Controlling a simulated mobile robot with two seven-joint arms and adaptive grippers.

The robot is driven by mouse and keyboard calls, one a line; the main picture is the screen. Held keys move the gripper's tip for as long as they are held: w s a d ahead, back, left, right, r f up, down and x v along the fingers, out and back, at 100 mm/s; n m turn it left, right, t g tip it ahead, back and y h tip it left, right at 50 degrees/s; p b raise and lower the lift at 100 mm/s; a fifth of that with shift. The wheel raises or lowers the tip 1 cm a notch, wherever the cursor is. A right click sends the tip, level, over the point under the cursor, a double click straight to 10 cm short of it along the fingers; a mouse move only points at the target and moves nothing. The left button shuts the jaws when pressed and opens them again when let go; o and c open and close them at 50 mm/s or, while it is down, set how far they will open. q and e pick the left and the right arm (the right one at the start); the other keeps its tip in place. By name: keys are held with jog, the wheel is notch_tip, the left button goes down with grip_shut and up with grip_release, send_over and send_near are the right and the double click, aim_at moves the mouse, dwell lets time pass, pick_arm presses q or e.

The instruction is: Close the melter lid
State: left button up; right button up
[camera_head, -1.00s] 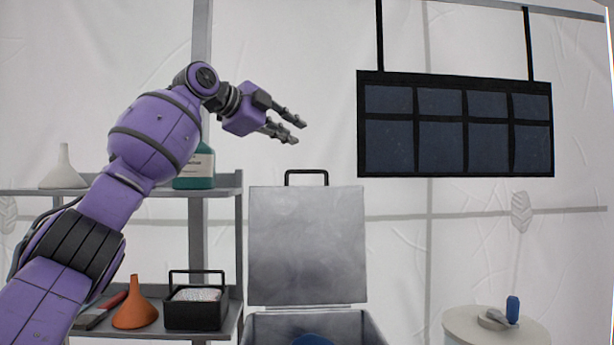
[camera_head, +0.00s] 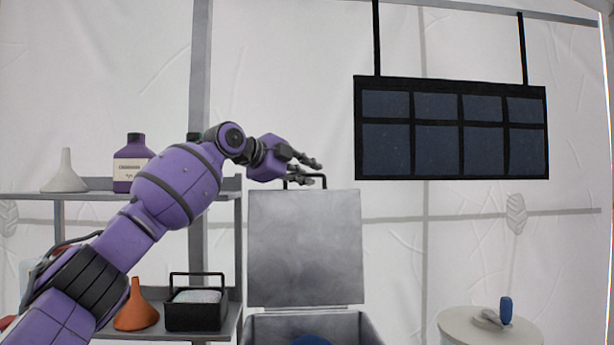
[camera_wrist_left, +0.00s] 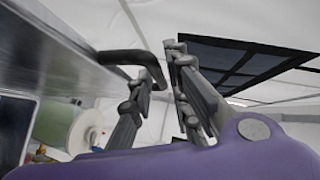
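The melter lid (camera_head: 305,250) is a grey metal panel standing upright, hinged at the back of the melter body (camera_head: 262,328). Its black handle (camera_head: 322,178) is on the top edge. My left gripper (camera_head: 319,171) is at the handle, its fingers spread apart and partly covering it. In the left wrist view, the handle (camera_wrist_left: 122,56) curves from the lid (camera_wrist_left: 75,60) behind one finger of the left gripper (camera_wrist_left: 160,62). I cannot tell whether they touch. Something blue (camera_head: 312,341) lies in the melter. My right gripper is not in view.
A dark panelled frame (camera_head: 452,150) hangs at the right. A shelf (camera_head: 222,200) at the left bears a purple bottle (camera_head: 127,170), a white funnel (camera_head: 65,172), an orange funnel (camera_head: 136,308) and a black basket (camera_head: 195,316). A round table (camera_head: 460,320) stands at lower right.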

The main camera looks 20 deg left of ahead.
pick_arm(q)
jog(key=shift+w+f, duration=0.15)
jog(key=shift+w, duration=0.3)
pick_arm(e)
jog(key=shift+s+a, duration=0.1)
pick_arm(q)
jog(key=shift+d, duration=0.1)
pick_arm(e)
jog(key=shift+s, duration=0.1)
pick_arm(q)
grip_shut()
jog(key=shift+w+f, duration=0.1)
jog(key=shift+f, duration=0.05)
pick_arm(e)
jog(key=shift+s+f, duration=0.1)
